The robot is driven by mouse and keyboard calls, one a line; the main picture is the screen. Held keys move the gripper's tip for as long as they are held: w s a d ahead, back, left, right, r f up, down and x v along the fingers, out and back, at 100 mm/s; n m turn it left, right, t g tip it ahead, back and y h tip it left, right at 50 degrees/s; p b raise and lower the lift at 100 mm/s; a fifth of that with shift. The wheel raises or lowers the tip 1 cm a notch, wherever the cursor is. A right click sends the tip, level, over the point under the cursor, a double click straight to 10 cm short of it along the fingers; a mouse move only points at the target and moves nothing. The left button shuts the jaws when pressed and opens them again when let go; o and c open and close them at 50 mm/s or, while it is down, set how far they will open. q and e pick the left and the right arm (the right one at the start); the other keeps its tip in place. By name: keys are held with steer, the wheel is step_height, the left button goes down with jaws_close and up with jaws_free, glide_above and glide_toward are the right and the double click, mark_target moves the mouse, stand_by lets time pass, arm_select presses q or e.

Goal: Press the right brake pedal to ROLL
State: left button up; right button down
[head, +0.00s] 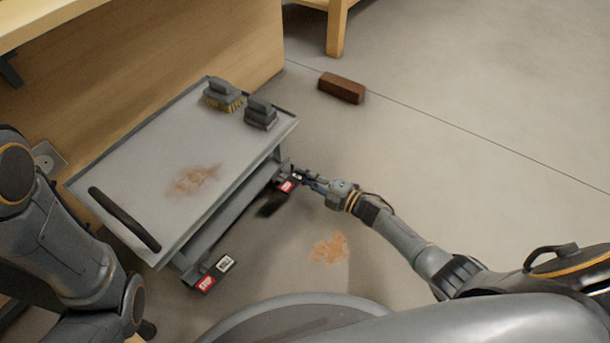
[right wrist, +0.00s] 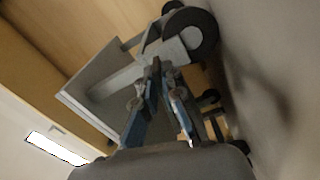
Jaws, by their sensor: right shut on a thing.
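A grey cart (head: 150,150) stands against the wooden bench. Its right brake pedal (head: 287,186) shows a red end below the cart's right corner; the rest is hidden by my right gripper (head: 304,177). That gripper is shut on the pedal, low by the floor. In the right wrist view the gripper's blue-grey fingers (right wrist: 157,88) are close together beneath the cart's frame, near a dark wheel (right wrist: 190,35). The left brake pedal (head: 216,273) has a red STOP end and a white end. My left arm is at the left; its gripper does not show.
A brown brick (head: 341,87) and an orange-brown stain (head: 328,248) are on the floor. Floor to the right is clear.

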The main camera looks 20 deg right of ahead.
steer(key=c, duration=1.5)
jaws_free()
steer(key=v, duration=1.2)
steer(key=shift+d, duration=0.1)
